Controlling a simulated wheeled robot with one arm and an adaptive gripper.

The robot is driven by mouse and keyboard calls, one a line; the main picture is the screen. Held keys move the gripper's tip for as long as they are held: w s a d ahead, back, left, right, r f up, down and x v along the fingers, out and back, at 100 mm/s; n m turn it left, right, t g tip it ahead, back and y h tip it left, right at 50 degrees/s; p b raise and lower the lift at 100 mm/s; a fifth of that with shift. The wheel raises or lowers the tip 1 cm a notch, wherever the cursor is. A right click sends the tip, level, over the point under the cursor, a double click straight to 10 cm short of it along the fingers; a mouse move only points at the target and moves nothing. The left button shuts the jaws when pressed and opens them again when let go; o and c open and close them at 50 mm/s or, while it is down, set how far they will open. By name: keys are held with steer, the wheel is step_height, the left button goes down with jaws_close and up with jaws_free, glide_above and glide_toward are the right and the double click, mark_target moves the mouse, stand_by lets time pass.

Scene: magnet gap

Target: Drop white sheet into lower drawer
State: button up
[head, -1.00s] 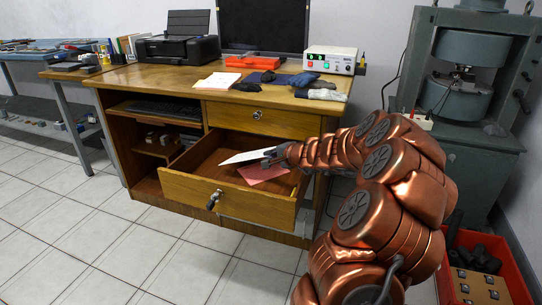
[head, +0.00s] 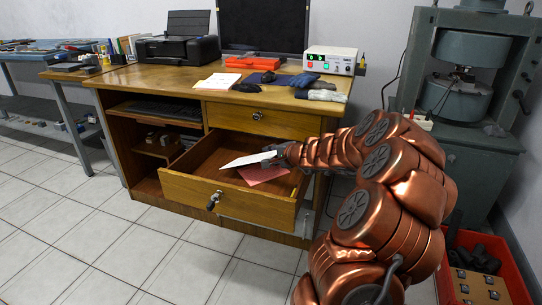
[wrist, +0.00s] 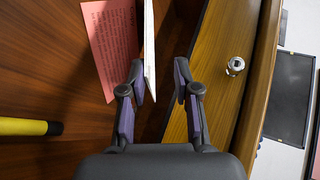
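The lower drawer (head: 185,189) is pulled out of the wooden desk. The white sheet (head: 247,159) is inside or just above the drawer opening, tilted, with its right end at my gripper (head: 283,154). In the wrist view the white sheet (wrist: 149,45) shows nearly edge-on, against the left finger of my gripper (wrist: 160,82). The fingers are apart, with a clear gap between the sheet and the right finger. Whether the sheet rests on the drawer floor cannot be told.
A pink printed sheet (wrist: 108,45) lies in the drawer; it also shows in the head view (head: 262,174). A yellow rod-like thing (wrist: 25,127) is at left in the wrist view. The closed upper drawer (head: 258,120) is above. A red crate (head: 490,250) stands at right.

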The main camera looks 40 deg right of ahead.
steer(key=p+v, duration=0.3)
steer(key=v, duration=0.9)
steer(key=shift+r+p, duration=0.3)
steer(key=shift+p, duration=0.1)
